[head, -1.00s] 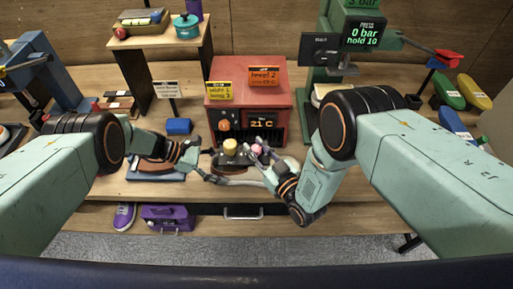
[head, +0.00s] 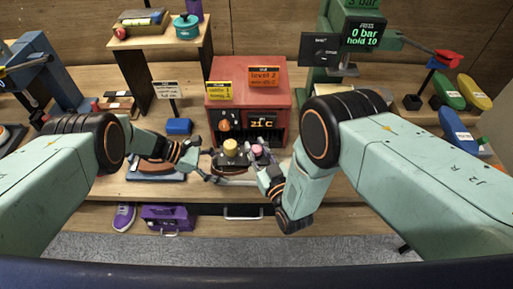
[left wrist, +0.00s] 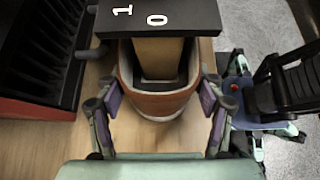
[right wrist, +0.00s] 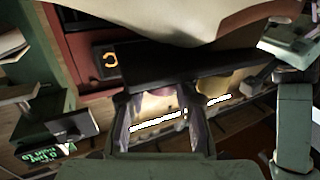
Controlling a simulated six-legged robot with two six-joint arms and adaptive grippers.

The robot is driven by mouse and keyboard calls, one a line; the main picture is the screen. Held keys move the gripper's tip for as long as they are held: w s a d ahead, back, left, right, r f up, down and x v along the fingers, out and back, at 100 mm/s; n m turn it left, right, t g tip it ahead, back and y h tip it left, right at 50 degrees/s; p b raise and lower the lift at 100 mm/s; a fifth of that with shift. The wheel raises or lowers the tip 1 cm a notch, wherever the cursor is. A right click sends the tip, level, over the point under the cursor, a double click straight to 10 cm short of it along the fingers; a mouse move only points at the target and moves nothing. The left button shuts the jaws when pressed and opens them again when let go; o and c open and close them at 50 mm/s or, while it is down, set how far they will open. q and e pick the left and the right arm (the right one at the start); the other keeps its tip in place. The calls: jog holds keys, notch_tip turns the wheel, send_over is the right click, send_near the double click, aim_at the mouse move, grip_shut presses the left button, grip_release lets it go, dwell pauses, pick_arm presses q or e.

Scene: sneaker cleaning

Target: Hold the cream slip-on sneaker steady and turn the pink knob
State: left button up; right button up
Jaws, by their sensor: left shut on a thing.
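The cream slip-on sneaker (head: 238,182) lies in front of the red machine, partly hidden by a dark block with a yellow knob (head: 231,147) and a pink knob (head: 257,150). My left gripper (head: 208,174) is shut on the sneaker's end. In the left wrist view its fingers (left wrist: 158,100) flank the sneaker (left wrist: 160,104), under a black plate marked 1 and 0. My right gripper (head: 262,161) is at the pink knob. In the right wrist view its fingers (right wrist: 163,125) stand apart on either side of the pink knob (right wrist: 157,105); contact is unclear.
The red machine (head: 248,80), its display reading 21 C, stands close behind. A green press (head: 350,35) is at back right. A blue block (head: 179,126) lies left of the machine. A purple case (head: 167,217) sits below the table edge.

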jog(key=o, duration=0.4)
jog(key=shift+o, duration=0.2)
jog(key=shift+s, duration=0.1)
jog(key=v, duration=1.2)
